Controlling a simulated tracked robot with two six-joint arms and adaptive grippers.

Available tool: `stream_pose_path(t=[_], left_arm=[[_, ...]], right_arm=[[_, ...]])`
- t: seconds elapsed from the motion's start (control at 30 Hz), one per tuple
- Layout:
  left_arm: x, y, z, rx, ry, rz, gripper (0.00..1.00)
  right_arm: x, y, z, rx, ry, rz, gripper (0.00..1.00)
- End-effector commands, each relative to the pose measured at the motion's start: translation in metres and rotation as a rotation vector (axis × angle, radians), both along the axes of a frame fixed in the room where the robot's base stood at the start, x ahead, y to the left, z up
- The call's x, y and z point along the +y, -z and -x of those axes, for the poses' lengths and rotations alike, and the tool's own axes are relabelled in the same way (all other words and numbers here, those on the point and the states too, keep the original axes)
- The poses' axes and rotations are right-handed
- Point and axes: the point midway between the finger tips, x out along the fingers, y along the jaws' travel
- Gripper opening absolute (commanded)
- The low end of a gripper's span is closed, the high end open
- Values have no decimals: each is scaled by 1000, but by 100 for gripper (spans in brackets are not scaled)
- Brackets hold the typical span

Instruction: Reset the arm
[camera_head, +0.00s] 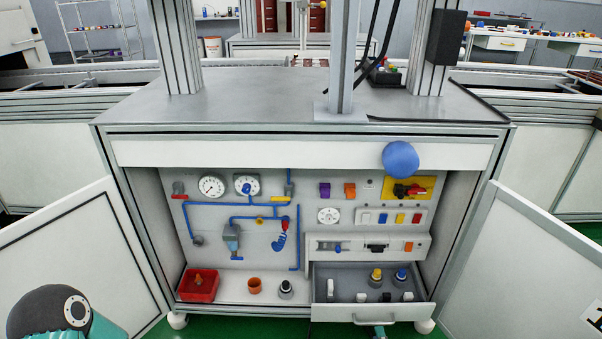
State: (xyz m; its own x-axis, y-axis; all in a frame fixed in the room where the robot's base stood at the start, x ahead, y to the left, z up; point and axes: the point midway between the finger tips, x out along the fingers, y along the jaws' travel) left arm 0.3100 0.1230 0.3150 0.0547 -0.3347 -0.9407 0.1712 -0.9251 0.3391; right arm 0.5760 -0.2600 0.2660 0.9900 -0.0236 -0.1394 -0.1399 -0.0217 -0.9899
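Neither gripper can be made out. A dark rounded link of my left arm (52,312) with a teal part shows at the bottom left corner, in front of the open left cabinet door (75,255). Its gripper is outside the picture. A small teal-blue piece (380,331) shows at the bottom edge, just below the handle of the open drawer (372,318); I cannot tell what it belongs to. No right gripper is recognisable.
The cabinet (300,110) stands ahead with both doors open. Its back panel carries gauges, blue pipes and switches. A red bin (198,286), an orange cup (255,286) and a dark fitting (286,289) stand inside. A blue ball (400,160) shows before the upper front.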

Motion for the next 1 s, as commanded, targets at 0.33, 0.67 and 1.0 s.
stream_pose_path(t=[0.33,0.67,1.0], left_arm=[[0,0,0,0,0,0,84],[0,0,0,0,0,0,84],[0,-53,0,-1,0,0,84]], right_arm=[[104,-88,42,433,-412,348,37],[132,-53,228,908,-998,616,37],[137,-103,267,926,-1255,716,37]])
